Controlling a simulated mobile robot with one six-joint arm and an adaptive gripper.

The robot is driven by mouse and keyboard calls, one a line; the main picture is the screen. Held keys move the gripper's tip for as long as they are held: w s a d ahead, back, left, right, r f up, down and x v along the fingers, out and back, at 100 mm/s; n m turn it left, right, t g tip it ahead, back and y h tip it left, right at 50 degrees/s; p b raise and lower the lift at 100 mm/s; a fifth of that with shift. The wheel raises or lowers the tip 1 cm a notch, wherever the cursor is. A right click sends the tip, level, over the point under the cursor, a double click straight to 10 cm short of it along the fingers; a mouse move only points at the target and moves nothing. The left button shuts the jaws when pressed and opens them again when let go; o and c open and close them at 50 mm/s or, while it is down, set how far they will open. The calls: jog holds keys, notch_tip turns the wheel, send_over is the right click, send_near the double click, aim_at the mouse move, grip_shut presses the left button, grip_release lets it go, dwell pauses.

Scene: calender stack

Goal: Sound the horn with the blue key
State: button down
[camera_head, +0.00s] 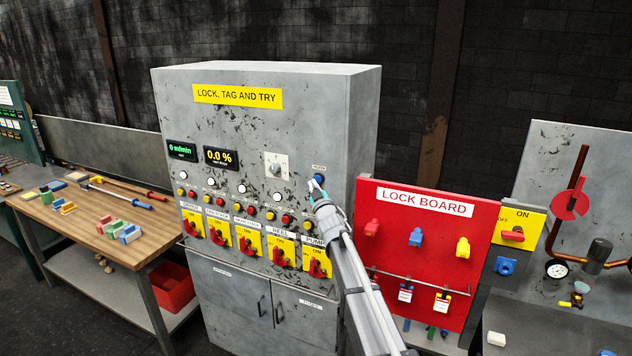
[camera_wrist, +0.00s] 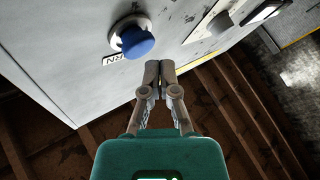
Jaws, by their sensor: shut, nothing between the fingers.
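The blue key (camera_head: 319,178) is a round blue mushroom button under a small horn label, at the right of the grey cabinet's front. In the wrist view the blue key (camera_wrist: 137,41) stands out from a pale collar, up and left of my fingertips. My gripper (camera_head: 314,188) is just below the key in the head view, its fingers hard to make out. In the wrist view my gripper (camera_wrist: 159,70) has its two fingers together with nothing between them. It looks apart from the key; the exact depth gap cannot be told.
The grey cabinet (camera_head: 270,95) carries a selector switch (camera_head: 277,169), rows of small buttons and several red handles below. The red lock board (camera_head: 395,281) stands close on the right of my arm. A wooden table (camera_head: 98,226) with loose blocks is at the left.

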jog(key=shift+s, duration=0.1)
jog(key=shift+s+a, duration=0.3)
jog(key=shift+s, duration=0.45)
jog(key=shift+s+a, duration=0.25)
jog(key=shift+s, duration=0.55)
jog(key=shift+s+a, duration=0.3)
jog(key=shift+s, duration=0.45)
jog(key=s+d+f+m+g+h+b, duration=0.35)
jog(key=s+d+f, duration=0.25)
jog(key=d+f, duration=0.5)
jog(key=s+d+f+m+g+h+b, duration=0.4)
jog(key=s+d+f, duration=0.4)
jog(key=f, duration=0.4)
jog(key=s+d+f+m+g+b, duration=0.1)
jog(key=s+d+f+g, duration=0.2)
jog(key=s, duration=0.5)
jog(key=s+d+f+g+b, duration=0.2)
jog(key=s+f+g, duration=0.3)
jog(key=s, duration=0.4)
jog(key=s+d+f+m+g+b, duration=0.1)
jog(key=s+d+f+g, duration=0.2)
jog(key=s, duration=0.5)
notch_tip(320, 180, down, 2)
jog(key=shift+s+d+f+m+g+h+b, duration=0.1)
jog(key=shift+s+d+m+g+h+b, duration=0.2)
jog(key=shift+g+h, duration=0.2)
